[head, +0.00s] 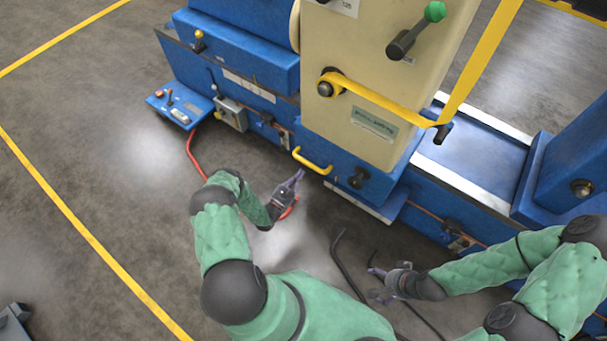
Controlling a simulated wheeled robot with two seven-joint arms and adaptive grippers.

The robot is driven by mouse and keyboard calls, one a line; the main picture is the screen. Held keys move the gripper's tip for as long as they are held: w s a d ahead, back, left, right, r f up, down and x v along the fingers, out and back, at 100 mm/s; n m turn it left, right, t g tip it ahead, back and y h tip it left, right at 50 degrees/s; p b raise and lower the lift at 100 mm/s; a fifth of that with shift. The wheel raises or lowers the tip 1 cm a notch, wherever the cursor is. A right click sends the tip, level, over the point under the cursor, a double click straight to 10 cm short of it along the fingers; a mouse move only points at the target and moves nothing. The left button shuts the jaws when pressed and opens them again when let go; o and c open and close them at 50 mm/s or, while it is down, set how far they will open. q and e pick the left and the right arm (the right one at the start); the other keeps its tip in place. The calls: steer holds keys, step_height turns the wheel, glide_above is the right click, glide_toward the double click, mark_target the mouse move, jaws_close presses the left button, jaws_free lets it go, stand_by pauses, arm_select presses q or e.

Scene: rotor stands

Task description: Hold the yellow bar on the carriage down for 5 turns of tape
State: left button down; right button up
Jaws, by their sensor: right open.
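The yellow bar (312,163) is a short handle on the low front of the blue carriage (345,172), below the cream housing (360,75). My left gripper (297,178) is just below and left of the bar, its fingers pointing up toward it. It does not appear to grip the bar; its finger gap is too small to read. My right gripper (377,283) is open and empty, low over the floor, well away from the bar. Yellow tape (385,103) runs from a roller on the housing to a dark pin at right, then up out of view.
A blue control box (180,108) with a red cable stands left of the machine. A green-knobbed lever (415,30) is on the housing. A dark bent rod or cable (345,265) lies near my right gripper. Floor at left is open, with yellow lines.

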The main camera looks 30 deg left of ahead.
arm_select(q)
steer(key=d+p+v, duration=0.1)
steer(key=p+v, duration=0.1)
steer(key=v, duration=0.8)
steer(key=shift+s+a, duration=0.15)
steer(key=shift+a, duration=0.2)
steer(key=shift+f, duration=0.1)
